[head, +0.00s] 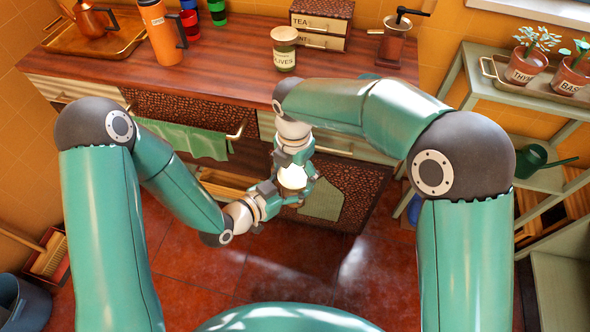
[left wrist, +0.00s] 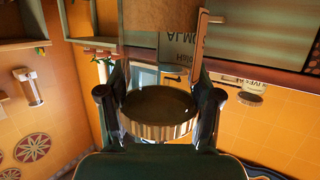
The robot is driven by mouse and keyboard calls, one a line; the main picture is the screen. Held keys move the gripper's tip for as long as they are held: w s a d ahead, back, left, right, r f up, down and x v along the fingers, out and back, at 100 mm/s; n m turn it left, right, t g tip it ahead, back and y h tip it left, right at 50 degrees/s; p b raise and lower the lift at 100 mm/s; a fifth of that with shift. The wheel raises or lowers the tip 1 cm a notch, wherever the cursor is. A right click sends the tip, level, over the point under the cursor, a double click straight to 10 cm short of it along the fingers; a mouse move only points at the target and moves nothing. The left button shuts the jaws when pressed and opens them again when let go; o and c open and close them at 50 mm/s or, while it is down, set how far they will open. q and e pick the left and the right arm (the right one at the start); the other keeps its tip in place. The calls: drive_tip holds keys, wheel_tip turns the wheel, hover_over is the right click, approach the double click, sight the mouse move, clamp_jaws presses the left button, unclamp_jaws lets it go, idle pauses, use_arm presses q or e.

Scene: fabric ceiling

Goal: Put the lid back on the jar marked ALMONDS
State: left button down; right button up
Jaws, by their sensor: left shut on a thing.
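My left gripper (left wrist: 160,112) is shut on a round, dark-faced lid (left wrist: 158,108) with a pale ribbed edge. In the head view a bright, pale round thing (head: 293,177), probably this lid, shows between my left gripper (head: 275,188) and my right gripper (head: 294,158). The left wrist view seems upside down. In it, a brown form with a cream lettered label (left wrist: 178,48), probably the ALMONDS jar, appears beyond the lid; its lettering is only partly readable. I see no clear contact between lid and jar. My right gripper's fingers are mostly hidden.
The lidded OLIVES jar (head: 285,50) stands on the wooden counter (head: 235,65). An orange flask (head: 160,35), tea boxes (head: 320,22) and a grinder (head: 394,42) stand there too. A green cloth (head: 190,138) hangs in front.

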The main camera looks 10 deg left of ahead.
drive_tip(key=c, duration=0.3)
drive_tip(key=m, duration=1.1)
drive_tip(key=shift+m, duration=0.3)
drive_tip(key=m, duration=1.1)
drive_tip(key=shift+f, duration=0.1)
drive_tip(key=shift+w, duration=0.1)
drive_tip(key=o, duration=1.2)
drive_tip(key=shift+c, duration=0.2)
